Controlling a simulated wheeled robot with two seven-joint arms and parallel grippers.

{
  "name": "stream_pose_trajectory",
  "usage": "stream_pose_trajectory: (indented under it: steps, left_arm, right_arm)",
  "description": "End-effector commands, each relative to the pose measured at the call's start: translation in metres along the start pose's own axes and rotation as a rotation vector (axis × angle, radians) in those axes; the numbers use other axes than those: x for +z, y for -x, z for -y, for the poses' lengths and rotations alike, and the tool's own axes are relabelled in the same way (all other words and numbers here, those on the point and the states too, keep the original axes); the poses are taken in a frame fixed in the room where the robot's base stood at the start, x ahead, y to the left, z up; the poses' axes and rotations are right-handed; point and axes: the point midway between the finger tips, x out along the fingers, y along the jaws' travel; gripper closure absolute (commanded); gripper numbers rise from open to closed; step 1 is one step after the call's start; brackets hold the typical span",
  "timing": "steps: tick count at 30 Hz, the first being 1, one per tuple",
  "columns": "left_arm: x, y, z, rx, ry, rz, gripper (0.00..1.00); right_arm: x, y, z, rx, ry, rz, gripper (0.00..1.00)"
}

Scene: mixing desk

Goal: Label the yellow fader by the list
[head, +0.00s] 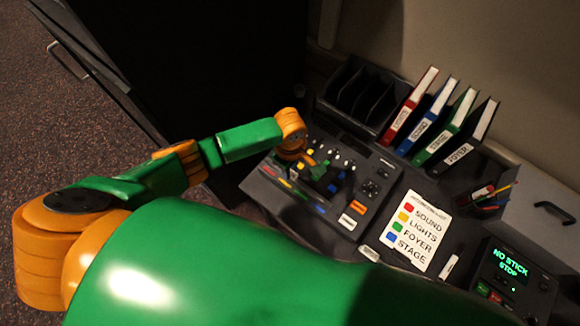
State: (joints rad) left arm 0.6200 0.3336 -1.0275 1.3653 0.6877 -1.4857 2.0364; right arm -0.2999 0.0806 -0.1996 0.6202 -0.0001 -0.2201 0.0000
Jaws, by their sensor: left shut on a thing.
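The mixing desk (372,218) has colour strips along its front edge, among them a yellow strip (285,184). Small fader knobs stand behind them, partly hidden by my left gripper. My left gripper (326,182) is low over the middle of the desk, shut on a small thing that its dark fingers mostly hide. The list (418,232) is a white sheet to the right of the desk: red SOUND, yellow-orange LIGHTS, green FOYER, blue STAGE. An orange label (357,207) and a white label (347,221) lie at the desk's front right. My right gripper is out of view.
Red, blue, green and black binders (437,115) stand behind the desk beside a black rack (357,98). A pen holder (482,198), a white marker (449,266) and a unit reading "NO STICK STOP" (508,265) are at the right. My green arm link covers the front.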

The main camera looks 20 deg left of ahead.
Motion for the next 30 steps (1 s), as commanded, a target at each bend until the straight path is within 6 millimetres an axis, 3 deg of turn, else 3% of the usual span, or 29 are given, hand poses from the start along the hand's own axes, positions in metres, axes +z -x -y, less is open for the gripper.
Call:
stream_pose_trajectory:
  steps: [20, 21, 24, 30]
  left_arm:
    - [-0.0001, -0.0056, -0.0002, 0.001, 0.001, 0.000, 1.00]
    - [-0.0002, -0.0055, -0.0003, 0.001, 0.001, 0.000, 0.70]
    - [-0.0002, -0.0054, -0.0003, 0.001, 0.001, 0.000, 0.43]
    - [-0.0002, -0.0054, -0.0002, 0.001, 0.001, 0.000, 0.40]
  right_arm:
    - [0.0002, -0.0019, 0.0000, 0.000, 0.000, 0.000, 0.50]
    - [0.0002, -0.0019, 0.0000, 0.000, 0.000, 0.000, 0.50]
    - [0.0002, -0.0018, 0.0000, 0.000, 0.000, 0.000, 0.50]
    - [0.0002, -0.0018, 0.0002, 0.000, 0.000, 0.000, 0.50]
